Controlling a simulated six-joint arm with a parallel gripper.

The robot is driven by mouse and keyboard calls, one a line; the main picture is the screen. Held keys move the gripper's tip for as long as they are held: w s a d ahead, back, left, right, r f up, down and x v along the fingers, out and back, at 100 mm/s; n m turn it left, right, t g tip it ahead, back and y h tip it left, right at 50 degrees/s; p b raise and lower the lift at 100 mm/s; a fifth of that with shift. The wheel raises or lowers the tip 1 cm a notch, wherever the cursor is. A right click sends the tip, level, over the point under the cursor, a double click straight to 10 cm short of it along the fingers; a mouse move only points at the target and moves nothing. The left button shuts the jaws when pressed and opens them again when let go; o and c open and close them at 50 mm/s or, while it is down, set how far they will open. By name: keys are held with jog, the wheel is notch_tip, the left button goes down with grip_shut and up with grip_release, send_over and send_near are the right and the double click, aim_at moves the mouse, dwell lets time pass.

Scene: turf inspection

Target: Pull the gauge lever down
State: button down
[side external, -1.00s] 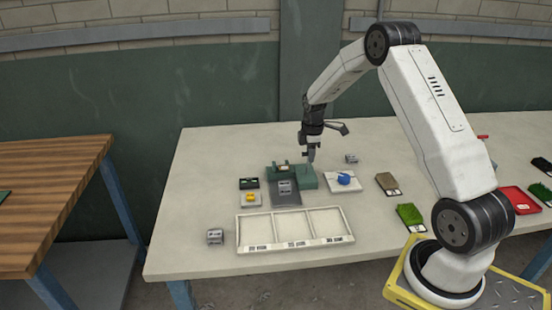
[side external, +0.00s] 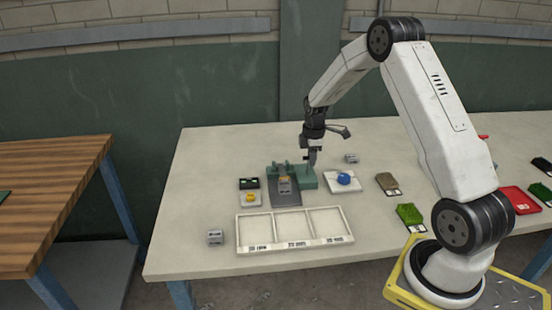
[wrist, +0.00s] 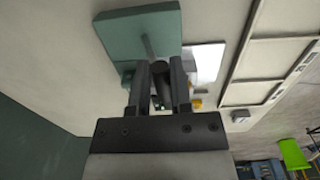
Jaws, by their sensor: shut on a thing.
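The green gauge (side external: 307,180) stands near the middle of the pale table, with a dark grey plate (side external: 286,199) in front of it. In the side view my gripper (side external: 311,165) is low at the gauge's right part; the lever is hidden there.
A white three-compartment tray (side external: 238,232) lies in front. A white pad (side external: 353,187) with a blue knob is right of the gauge, a yellow button (side external: 249,198) left. Grey blocks (side external: 215,237) and turf samples (side external: 410,214) lie around. The table's back left is clear.

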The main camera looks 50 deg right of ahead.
jog(key=shift+s+a+f, duration=0.15)
jog(key=shift+a, duration=0.05)
jog(key=c, duration=0.6)
grip_release()
jog(key=shift+d, duration=0.1)
jog(key=shift+r, duration=3.95)
